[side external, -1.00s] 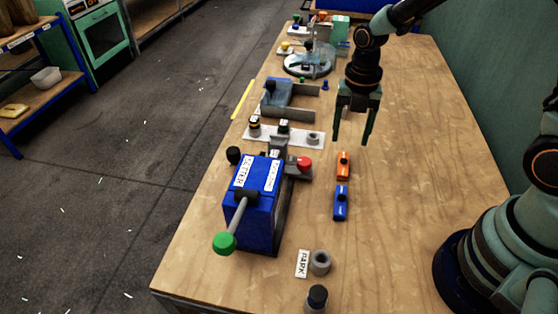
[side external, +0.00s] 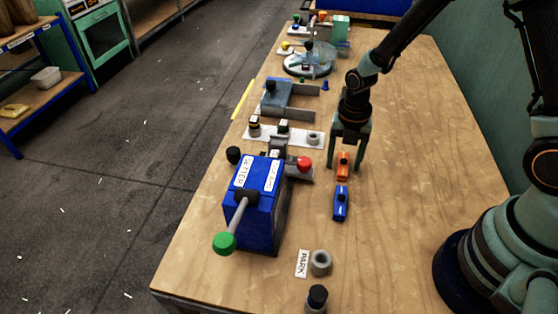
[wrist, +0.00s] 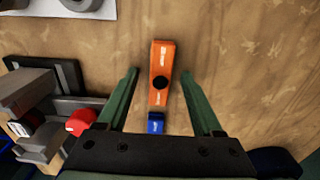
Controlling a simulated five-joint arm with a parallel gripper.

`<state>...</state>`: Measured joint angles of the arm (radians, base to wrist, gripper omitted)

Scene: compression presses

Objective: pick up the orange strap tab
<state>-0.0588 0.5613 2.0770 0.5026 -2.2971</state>
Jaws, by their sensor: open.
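The orange strap tab (side external: 343,170) lies flat on the wooden table, with a dark round knob at its middle. In the wrist view the orange strap tab (wrist: 161,62) shows between and a little beyond the fingertips of my gripper (wrist: 165,72). In the side view my gripper (side external: 345,165) is low over the tab, its fingers on either side of it. The gripper is open and empty. I cannot tell how far the fingertips are from the table.
A blue tab (side external: 341,204) lies just in front of the orange one. The blue press (side external: 258,205) with a green-knobbed lever stands to the left, and its red knob (side external: 304,163) is near my gripper. The table to the right (side external: 430,160) is clear.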

